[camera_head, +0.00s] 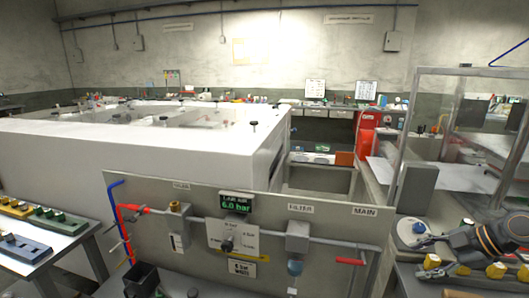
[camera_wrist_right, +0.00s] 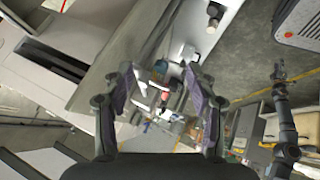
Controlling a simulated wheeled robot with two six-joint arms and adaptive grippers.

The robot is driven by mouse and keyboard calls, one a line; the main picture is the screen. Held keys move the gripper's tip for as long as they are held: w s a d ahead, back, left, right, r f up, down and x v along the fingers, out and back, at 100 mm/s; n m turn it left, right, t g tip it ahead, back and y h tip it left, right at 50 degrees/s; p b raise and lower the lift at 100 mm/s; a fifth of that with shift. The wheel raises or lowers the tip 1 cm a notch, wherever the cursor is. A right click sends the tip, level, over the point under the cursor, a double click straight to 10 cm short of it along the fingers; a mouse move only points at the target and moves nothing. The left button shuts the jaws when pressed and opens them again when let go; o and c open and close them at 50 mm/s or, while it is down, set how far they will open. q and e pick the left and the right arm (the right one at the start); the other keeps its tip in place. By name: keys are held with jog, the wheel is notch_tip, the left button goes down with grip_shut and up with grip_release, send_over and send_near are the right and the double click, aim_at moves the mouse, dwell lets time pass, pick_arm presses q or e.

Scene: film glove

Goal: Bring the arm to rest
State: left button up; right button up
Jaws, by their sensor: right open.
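My right gripper (camera_wrist_right: 163,85) shows in the wrist view, its two fingers spread apart with an empty gap between them. Nothing is held in it. In the head view, part of my right arm, dark with orange bands, shows at the lower right edge. My left arm and left gripper are not in view.
A grey panel (camera_head: 140,188) with a pressure display (camera_head: 236,203) reading 6.0 bar and pipes stands in front. A large white enclosure (camera_head: 120,152) is behind it. A table (camera_head: 70,242) with coloured blocks is at left. A clear-walled frame (camera_head: 408,110) stands at right.

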jog(key=s+a+f+m+g+h, duration=0.1)
jog(key=s+a+f+m, duration=0.2)
jog(key=s+a+f, duration=0.4)
jog(key=s+a+f+m+h, duration=0.2)
jog(key=s+a+f+m, duration=0.15)
jog(key=f, duration=0.45)
jog(key=s+a+f+m+g+h, duration=0.1)
jog(key=s+a+f+m, duration=0.2)
jog(key=s+a+f, duration=0.35)
jog(key=s+d+m+h, duration=0.1)
jog(key=s+m+h, duration=0.2)
jog(key=s+m, duration=0.3)
notch_tip(320, 180, down, 23)
jog(key=d+g+p, duration=0.1)
jog(key=d+p, duration=0.2)
jog(key=p, duration=0.1)
pick_arm(q)
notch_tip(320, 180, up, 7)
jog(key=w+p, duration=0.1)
jog(key=p, duration=0.1)
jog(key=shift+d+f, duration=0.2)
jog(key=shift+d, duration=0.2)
pick_arm(e)
jog(key=s+f, duration=0.6)
jog(key=s, duration=0.3)
jog(key=s+d+f+m+g, duration=0.1)
jog(key=s+f, duration=0.6)
jog(key=s, duration=0.3)
jog(key=shift+f, duration=0.15)
